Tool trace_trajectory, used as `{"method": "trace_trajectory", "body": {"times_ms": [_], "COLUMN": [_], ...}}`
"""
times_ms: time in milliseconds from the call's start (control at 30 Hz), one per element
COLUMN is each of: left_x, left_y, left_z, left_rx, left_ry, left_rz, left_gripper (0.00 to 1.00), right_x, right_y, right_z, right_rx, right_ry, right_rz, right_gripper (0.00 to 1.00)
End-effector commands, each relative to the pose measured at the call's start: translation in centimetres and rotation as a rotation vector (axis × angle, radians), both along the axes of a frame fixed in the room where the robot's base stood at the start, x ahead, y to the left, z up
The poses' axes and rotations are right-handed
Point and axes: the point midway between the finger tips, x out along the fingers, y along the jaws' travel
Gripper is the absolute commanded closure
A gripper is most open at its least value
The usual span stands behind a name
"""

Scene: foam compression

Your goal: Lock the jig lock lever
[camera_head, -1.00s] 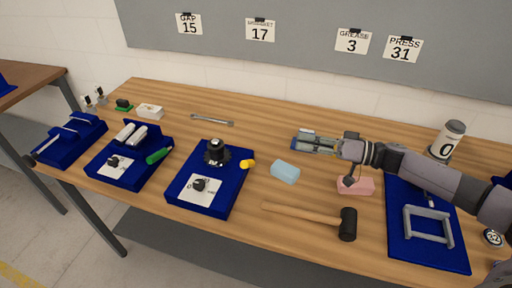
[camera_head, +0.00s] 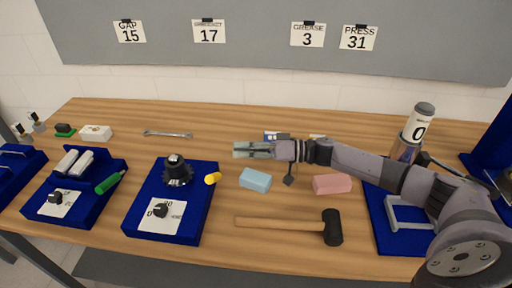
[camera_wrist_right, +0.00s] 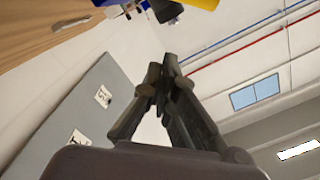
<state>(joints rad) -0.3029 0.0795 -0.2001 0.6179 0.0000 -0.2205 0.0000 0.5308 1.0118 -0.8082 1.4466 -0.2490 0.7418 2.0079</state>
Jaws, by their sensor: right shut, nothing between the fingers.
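A blue jig plate (camera_head: 200,229) with a black round fixture (camera_head: 178,171) stands left of the middle of the table. A short yellow-ended handle (camera_head: 213,179) sticks out at its right side. It looks like the lock lever, though its exact position is hard to tell. My right gripper (camera_head: 240,150) is shut and empty, above the table, and shows up and right of the yellow handle in the head view. In the right wrist view its fingers (camera_wrist_right: 162,72) meet, with a yellow part (camera_wrist_right: 203,3) at the top edge. My left gripper is not in view.
A light blue foam block (camera_head: 255,180) and a pink block (camera_head: 332,184) lie right of the jig. A mallet (camera_head: 285,223) lies in front, a wrench (camera_head: 168,134) behind. A blue tray (camera_head: 90,218) stands left. A can (camera_head: 418,123) stands back right.

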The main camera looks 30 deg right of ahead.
Motion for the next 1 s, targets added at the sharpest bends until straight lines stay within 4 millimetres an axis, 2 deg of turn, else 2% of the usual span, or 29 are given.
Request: {"method": "trace_trajectory", "body": {"times_ms": [33,167,300,500,1000], "left_x": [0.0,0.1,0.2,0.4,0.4], "left_y": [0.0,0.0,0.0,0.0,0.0], "left_z": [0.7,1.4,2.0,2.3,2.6], "left_rx": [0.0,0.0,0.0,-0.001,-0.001], "left_ry": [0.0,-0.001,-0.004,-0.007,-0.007], "left_rz": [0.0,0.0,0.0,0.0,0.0], "left_gripper": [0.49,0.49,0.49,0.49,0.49], "right_x": [0.6,2.0,0.8,0.2,-0.3], "right_y": [1.1,3.4,4.4,5.1,5.4], "right_z": [0.5,0.3,-1.7,-2.8,-3.1], "right_rx": [0.005,0.004,0.002,0.001,-0.026], "right_ry": [-0.002,-0.001,0.006,0.002,-0.037], "right_rz": [0.004,0.003,0.001,0.0,0.001], "right_gripper": [1.0,1.0,1.0,1.0,1.0]}}
